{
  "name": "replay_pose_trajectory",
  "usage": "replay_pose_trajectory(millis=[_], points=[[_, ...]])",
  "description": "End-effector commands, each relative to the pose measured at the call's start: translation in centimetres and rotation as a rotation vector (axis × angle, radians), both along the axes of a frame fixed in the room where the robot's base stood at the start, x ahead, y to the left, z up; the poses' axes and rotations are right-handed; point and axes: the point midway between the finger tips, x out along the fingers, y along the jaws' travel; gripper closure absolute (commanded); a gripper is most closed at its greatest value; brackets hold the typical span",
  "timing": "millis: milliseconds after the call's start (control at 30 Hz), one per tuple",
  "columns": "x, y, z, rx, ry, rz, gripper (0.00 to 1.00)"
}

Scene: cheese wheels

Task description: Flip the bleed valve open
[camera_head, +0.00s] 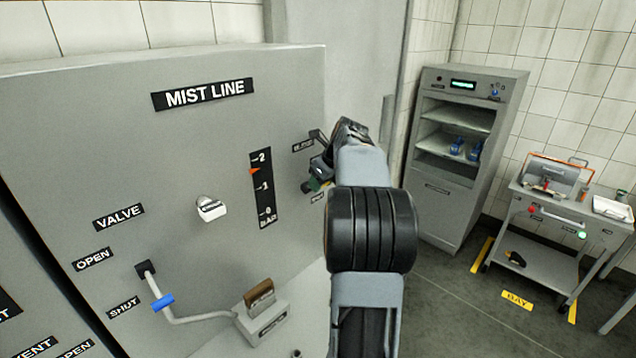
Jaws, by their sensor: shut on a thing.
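The grey MIST LINE panel (110,150) fills the left of the view. At its right edge, a small label (303,146), too small to read clearly, sits beside my gripper (318,174). My gripper reaches the panel from the right and is shut on a small valve handle with a green part (312,185), which I take to be the bleed valve. My arm and the fingers hide most of this handle, so its exact angle is hard to tell.

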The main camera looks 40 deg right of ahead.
Motion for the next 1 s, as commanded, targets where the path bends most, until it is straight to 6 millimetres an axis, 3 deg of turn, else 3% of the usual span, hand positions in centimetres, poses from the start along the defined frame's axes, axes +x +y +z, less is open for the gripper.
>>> replay_pose_trajectory(millis=[200,233,467,767,1000], points=[[0.0,0.0,0.1,-0.002,-0.002,0.0,1.0],[0.1,0.0,0.1,-0.002,-0.002,0.0,0.57],[0.1,0.1,0.1,-0.002,-0.001,0.002,0.35],[-0.1,0.0,0.2,-0.002,-0.001,0.002,0.34],[-1.7,-0.2,3.2,-0.005,-0.005,0.0,0.34]])
